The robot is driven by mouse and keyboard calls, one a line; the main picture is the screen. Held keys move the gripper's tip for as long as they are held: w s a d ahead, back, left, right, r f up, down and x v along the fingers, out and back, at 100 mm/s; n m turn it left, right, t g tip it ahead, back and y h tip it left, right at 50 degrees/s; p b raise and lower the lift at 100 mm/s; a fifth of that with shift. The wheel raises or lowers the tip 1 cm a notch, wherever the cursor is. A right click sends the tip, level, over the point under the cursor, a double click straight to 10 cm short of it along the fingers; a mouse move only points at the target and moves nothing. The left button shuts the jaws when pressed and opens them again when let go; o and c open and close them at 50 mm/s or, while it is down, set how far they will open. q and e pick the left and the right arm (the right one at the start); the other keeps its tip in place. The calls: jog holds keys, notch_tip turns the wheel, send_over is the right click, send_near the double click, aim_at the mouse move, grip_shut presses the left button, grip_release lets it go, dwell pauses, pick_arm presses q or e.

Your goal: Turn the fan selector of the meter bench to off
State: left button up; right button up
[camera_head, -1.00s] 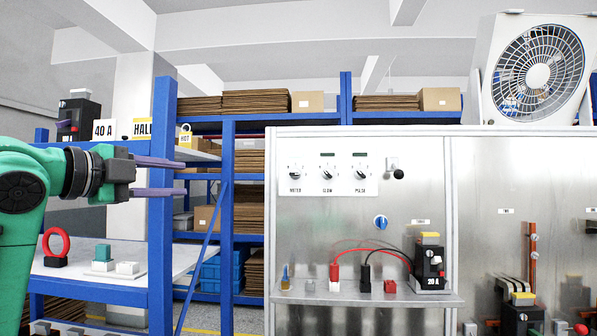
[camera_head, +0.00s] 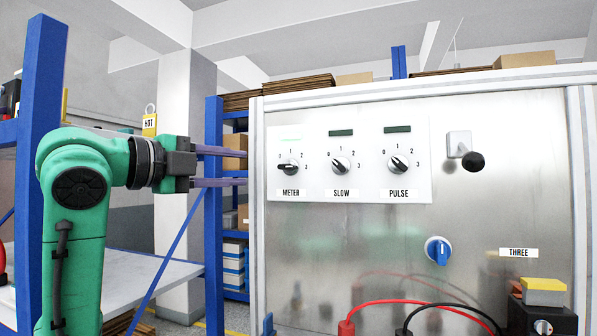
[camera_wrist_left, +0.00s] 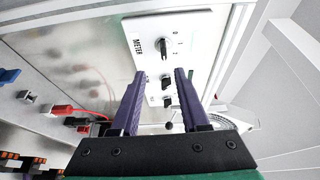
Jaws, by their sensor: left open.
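The meter bench (camera_head: 350,230) is an upright metal panel. No label reading fan is legible. A blue round knob (camera_head: 438,250) with a white pointer sits lower on the panel. My left gripper (camera_head: 245,167) is open and empty, its purple fingers pointing right, just left of the plate. In the left wrist view, its fingers (camera_wrist_left: 159,73) show the METER dial (camera_wrist_left: 163,47) beyond the gap between their tips. My right gripper is not in view.
A black-ended lever (camera_head: 470,158) sticks out at upper right of the panel. Red (camera_head: 400,302) and black leads and a breaker (camera_head: 541,305) are at the bottom. Blue shelving (camera_head: 214,200) stands to the left, behind my arm. The space before the dials is clear.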

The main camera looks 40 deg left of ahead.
aim_at(283, 168)
pick_arm(q)
jog(key=w+p, duration=0.1)
jog(key=w, duration=0.2)
jog(key=w+p, duration=0.1)
jog(key=w, duration=0.1)
jog(key=w+r+p, duration=0.1)
jog(key=w+p, duration=0.1)
jog(key=w, duration=0.1)
jog(key=shift+w+d, duration=0.3)
jog(key=shift+d, duration=0.05)
jog(key=w, duration=0.3)
jog(key=shift+w+f+p, duration=0.15)
jog(key=shift+f+p, duration=0.15)
jog(key=shift+p, duration=0.05)
jog(key=shift+s+r, duration=0.1)
jog(key=shift+s, duration=0.6)
jog(key=c, duration=0.3)
grip_shut()
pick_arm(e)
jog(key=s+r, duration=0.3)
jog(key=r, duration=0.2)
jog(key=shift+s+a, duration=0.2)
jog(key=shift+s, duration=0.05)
